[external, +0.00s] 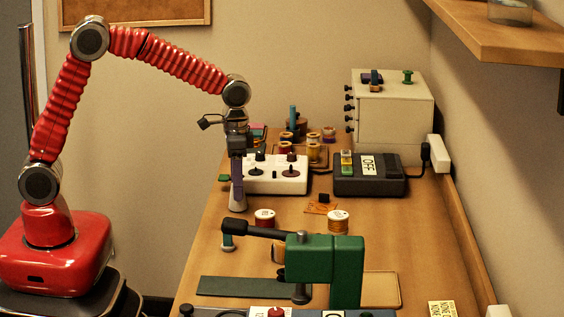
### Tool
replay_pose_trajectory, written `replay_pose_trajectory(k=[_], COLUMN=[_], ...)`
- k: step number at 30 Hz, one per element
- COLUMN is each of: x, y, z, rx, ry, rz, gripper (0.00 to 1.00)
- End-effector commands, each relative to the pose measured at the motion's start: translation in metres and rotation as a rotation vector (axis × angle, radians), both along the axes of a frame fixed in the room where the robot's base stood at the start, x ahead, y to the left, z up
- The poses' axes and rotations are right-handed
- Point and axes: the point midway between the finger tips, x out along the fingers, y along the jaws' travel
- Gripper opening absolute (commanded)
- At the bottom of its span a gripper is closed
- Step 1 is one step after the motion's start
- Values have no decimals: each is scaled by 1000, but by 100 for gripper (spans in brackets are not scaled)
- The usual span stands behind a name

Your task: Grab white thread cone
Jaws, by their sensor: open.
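A pale, cone-shaped thing that looks like the white thread cone (238,203) stands upright on the wooden table, left of the middle. My gripper (238,178) hangs straight down from the red arm, directly over or around the cone's upper part. A dark purple strip shows there, and I cannot tell if it is a finger or part of the cone. The gripper is open. The cone's top is partly hidden by the gripper, and contact between them cannot be made out.
A white control box (277,178) stands close behind and right of the cone. A dark box with an OFF label (369,180) is farther right. A green machine (325,262) fills the near table.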

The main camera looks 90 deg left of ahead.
Motion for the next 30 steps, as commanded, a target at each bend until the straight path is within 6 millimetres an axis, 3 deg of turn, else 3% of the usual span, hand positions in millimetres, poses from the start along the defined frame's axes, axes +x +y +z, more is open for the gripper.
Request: replay_pose_trajectory(k=[16,30], x=[0,0], y=[0,0], z=[0,0], rx=[0,0], ry=[0,0], rz=[0,0], gripper=[50,17])
